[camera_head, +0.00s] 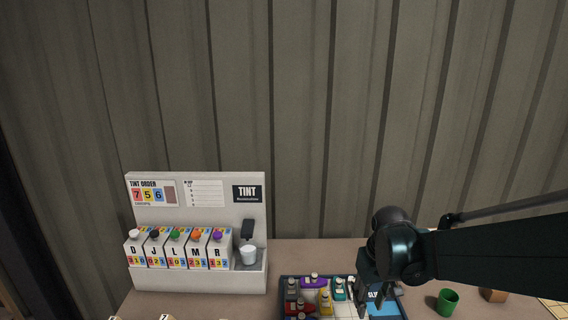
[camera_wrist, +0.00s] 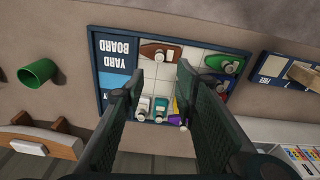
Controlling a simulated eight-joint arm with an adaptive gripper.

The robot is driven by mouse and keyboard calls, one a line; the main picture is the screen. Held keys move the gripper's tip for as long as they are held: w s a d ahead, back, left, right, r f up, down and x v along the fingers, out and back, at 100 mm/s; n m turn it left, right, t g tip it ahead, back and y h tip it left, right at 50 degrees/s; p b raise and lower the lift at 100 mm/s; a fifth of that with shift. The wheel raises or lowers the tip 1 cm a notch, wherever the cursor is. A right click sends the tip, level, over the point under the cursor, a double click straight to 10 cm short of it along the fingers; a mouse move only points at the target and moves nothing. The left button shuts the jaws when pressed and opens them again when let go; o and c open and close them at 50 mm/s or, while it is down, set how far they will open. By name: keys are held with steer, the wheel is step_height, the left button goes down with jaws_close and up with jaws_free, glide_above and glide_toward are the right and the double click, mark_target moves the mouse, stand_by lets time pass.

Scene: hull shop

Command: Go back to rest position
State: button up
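My gripper (camera_head: 368,290) hangs over the right part of the yard board (camera_head: 283,279) in the head view. In the wrist view its two fingers (camera_wrist: 160,72) stand well apart, with nothing held between them. The yard board (camera_wrist: 104,38) lies below the fingers, its lettering upside down. Small boat-like pieces sit on it, among them a brown one (camera_wrist: 158,51), a green one (camera_wrist: 224,62) and a teal one (camera_wrist: 161,107). The fingers hide part of the board.
A green cup (camera_head: 448,301) stands right of the board, also in the wrist view (camera_wrist: 38,72). A wooden piece (camera_wrist: 40,140) and a navy tray (camera_wrist: 262,67) flank the board. A ribbed wall (camera_head: 300,110) rises behind.

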steer(key=s+a+r+t, duration=0.1)
steer(key=s+r+t, duration=0.2)
steer(key=s+r, duration=0.2)
steer(key=s+a+r+m+t, duration=0.1)
steer(key=s+r+t, duration=0.2)
steer(key=s+r, duration=0.3)
steer(key=shift+s+a, duration=0.35)
steer(key=shift+s, duration=1.85)
